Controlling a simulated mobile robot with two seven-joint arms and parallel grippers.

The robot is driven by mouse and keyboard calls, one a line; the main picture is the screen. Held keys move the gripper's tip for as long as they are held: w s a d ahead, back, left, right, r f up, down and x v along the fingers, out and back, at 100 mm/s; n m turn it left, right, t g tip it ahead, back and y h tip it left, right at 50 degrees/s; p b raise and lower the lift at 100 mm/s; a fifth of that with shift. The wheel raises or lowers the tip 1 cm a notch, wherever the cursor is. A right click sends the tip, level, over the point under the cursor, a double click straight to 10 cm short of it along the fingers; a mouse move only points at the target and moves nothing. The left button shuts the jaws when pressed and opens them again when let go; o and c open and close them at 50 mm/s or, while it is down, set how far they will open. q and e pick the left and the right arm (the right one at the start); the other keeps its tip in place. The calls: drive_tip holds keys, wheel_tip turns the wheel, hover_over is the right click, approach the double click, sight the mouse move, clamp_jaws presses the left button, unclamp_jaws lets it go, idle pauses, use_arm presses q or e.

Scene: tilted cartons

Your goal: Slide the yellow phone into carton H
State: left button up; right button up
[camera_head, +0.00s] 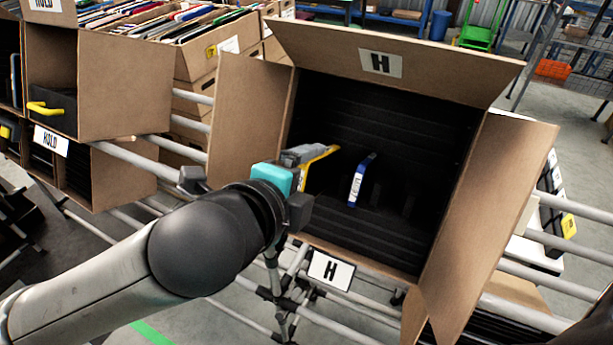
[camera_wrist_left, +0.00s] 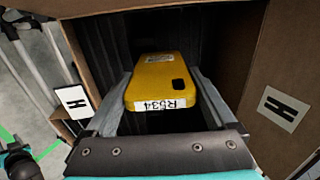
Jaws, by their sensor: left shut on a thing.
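Carton H (camera_head: 465,215) is tilted, its flaps spread and its dark slotted inside facing me. My left gripper (camera_head: 312,158) is at the left part of its opening, shut on the yellow phone (camera_head: 322,159). In the left wrist view the yellow phone (camera_wrist_left: 160,76) lies between the two fingers of my left gripper (camera_wrist_left: 162,88), its end label reading R534 upside down. The phone points into the dark inside; how deep it reaches is hard to tell. A blue item with a white label (camera_head: 361,181) stands in the carton, right of the phone. My right gripper is not in view.
The carton's left flap (camera_head: 240,115) is close to my left arm, and its top flap (camera_head: 420,72) stands up behind. Cartons marked HOLD (camera_head: 120,90) are at the left. Grey rack tubes (camera_head: 540,275) run below. Space right of the blue item looks free.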

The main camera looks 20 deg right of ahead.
sight(321, 179)
use_arm(q)
drive_tip(key=shift+w+d, duration=0.1)
drive_tip(key=shift+b+x, duration=0.3)
drive_tip(key=shift+x, duration=0.95)
drive_tip(key=shift+f, duration=0.1)
drive_tip(key=shift+b+x, duration=0.3)
drive_tip(key=shift+x, duration=0.9)
drive_tip(key=shift+f, duration=0.3)
drive_tip(key=shift+f, duration=0.1)
drive_tip(key=shift+f, duration=0.15)
drive_tip(key=shift+s, duration=0.25)
